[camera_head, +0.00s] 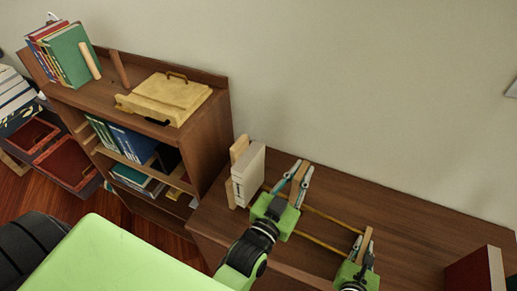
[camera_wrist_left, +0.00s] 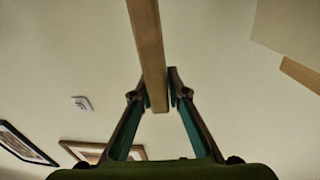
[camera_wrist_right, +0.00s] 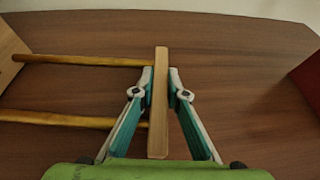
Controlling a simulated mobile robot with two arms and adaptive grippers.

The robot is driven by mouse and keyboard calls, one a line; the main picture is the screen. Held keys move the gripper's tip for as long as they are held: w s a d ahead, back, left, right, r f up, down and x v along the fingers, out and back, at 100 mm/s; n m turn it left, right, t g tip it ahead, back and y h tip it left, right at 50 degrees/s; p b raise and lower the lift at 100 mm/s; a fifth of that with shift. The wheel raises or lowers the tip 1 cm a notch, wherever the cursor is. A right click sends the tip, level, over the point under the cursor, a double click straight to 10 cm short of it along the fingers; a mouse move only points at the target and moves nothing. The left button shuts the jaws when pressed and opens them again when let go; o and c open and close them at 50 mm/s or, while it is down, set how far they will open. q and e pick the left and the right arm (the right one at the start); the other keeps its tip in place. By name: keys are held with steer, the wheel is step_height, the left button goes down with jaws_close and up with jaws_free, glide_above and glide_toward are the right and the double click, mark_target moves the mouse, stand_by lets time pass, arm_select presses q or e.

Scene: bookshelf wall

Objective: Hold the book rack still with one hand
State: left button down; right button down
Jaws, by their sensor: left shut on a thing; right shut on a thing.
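The book rack has wooden uprights joined by two thin rods (camera_head: 322,241) and stands on the brown surface. A pale book (camera_head: 249,176) stands at its left end, beside a wooden end upright (camera_head: 238,149). My left gripper (camera_head: 300,172) is shut on a middle wooden upright (camera_wrist_left: 147,45), which sits between its fingers in the left wrist view. My right gripper (camera_head: 362,245) is shut on the right end upright (camera_wrist_right: 160,90). In the right wrist view the rods (camera_wrist_right: 80,60) run left from it toward another wooden panel (camera_wrist_right: 10,55).
A brown shelf unit (camera_head: 205,140) stands at the left with books (camera_head: 70,55) and a yellow box (camera_head: 165,97) on top. A dark red book (camera_head: 474,272) stands at the lower right. The surface behind the rack is clear up to the wall.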

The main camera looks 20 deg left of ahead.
arm_select(q)
steer(key=shift+s+d+f+n, duration=0.15)
steer(key=shift+d+n, duration=0.1)
steer(key=shift+d, duration=0.7)
steer(key=shift+s+d+f+n, duration=0.15)
steer(key=shift+d+n, duration=0.1)
steer(key=shift+d, duration=0.65)
steer(key=c, duration=1.8)
jaws_free()
steer(key=shift+r, duration=0.25)
steer(key=shift+m+h, duration=0.3)
steer(key=shift+m, duration=0.6)
steer(key=shift+s+a+f, duration=0.15)
steer(key=shift+s+a, duration=0.35)
steer(key=shift+s, duration=0.85)
steer(key=shift+s+a+f, duration=0.2)
steer(key=shift+s+a, duration=0.25)
steer(key=shift+s, duration=0.85)
steer(key=shift+s+a+f, duration=0.15)
steer(key=shift+s+a, duration=0.35)
steer(key=shift+s, duration=0.85)
